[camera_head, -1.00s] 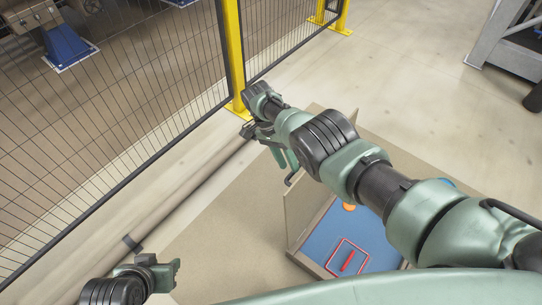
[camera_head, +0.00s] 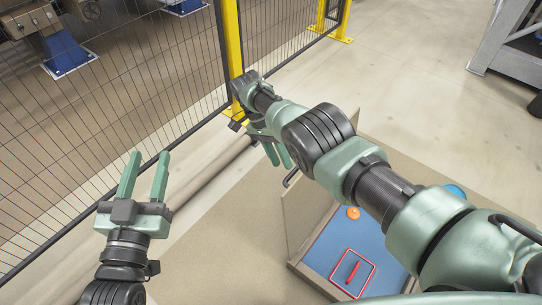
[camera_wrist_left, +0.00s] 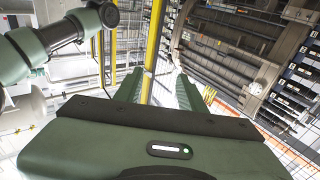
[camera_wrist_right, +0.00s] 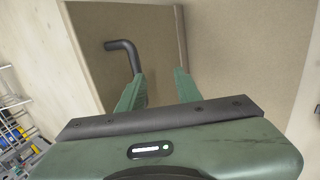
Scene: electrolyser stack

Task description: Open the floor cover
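The beige floor cover (camera_head: 308,210) stands raised, roughly on edge, at the left side of a floor opening. Its black bent handle (camera_head: 290,178) is on its left face, and it also shows in the right wrist view (camera_wrist_right: 122,46). My right gripper (camera_head: 281,164) is beyond the handle in the head view, fingers apart. In the right wrist view its fingers (camera_wrist_right: 161,78) are open, and the handle's lower end runs behind the left finger; I cannot tell whether they touch. My left gripper (camera_head: 149,156) is open and empty, well left of the cover, fingers pointing up the picture.
The opening has a blue floor (camera_head: 327,246) with a red item (camera_head: 352,272) inside a red outline, an orange disc (camera_head: 353,213) and a blue round item (camera_head: 456,190), partly hidden by my right arm. A mesh fence (camera_head: 120,120) with yellow posts (camera_head: 231,55) borders the left.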

